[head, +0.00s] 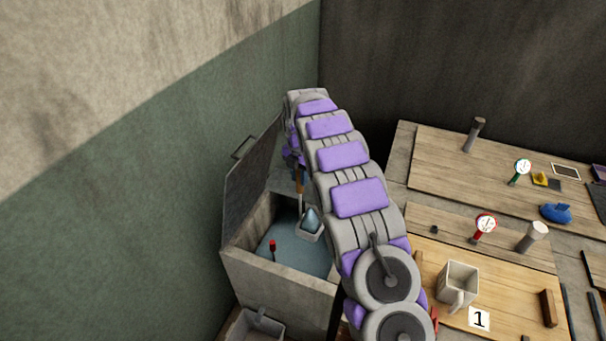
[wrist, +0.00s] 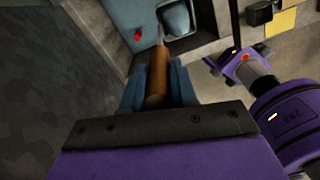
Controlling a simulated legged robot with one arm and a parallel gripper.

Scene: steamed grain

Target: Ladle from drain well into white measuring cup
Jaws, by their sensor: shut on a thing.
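The drain well is an open grey box (head: 280,281) with its lid raised, left of my arm in the head view. Blue-grey liquid (head: 312,255) lies inside it. My gripper (wrist: 158,88) is shut on the brown handle of the ladle (wrist: 157,70). The ladle's square scoop (head: 308,233) is over or in the well, holding a pale blue mass; I cannot tell if it touches the liquid. In the head view my arm hides most of the gripper. The white measuring cup (head: 459,283) stands upright on the wooden table by a card marked 1.
A red-topped stick (head: 272,246) stands in the well. The raised lid (head: 250,190) is along the left side. A grey container (head: 258,326) sits low in front. The table holds a red gauge (head: 485,223), a green gauge (head: 521,168), posts and a blue object (head: 556,213).

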